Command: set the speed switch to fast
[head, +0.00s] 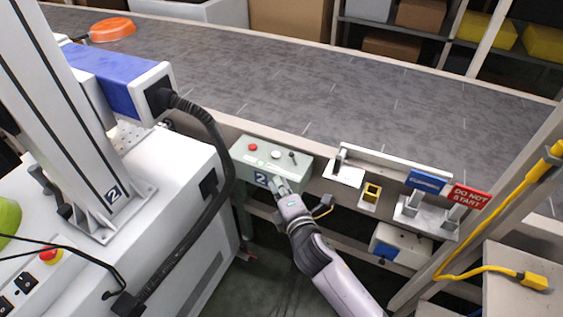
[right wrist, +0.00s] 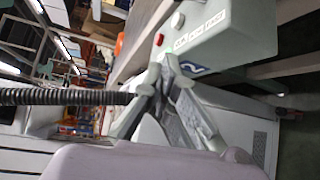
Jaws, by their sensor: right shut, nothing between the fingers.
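A pale green control box (head: 241,152) marked 2 is mounted at the conveyor's near edge. On its top are a red button (head: 253,147), a white button (head: 276,155) and a small dark toggle switch (head: 293,156) at the right end. Which way the toggle is set is too small to tell. My right gripper (head: 279,183) is shut and empty, close to the box's front face beside the 2 label. In the right wrist view its fingertips (right wrist: 160,74) are below the box (right wrist: 245,28); contact is unclear there. My left gripper is not in view.
A white machine (head: 160,200) with a black hose stands left of the box. Blue and red signs (head: 470,197) stand to the right.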

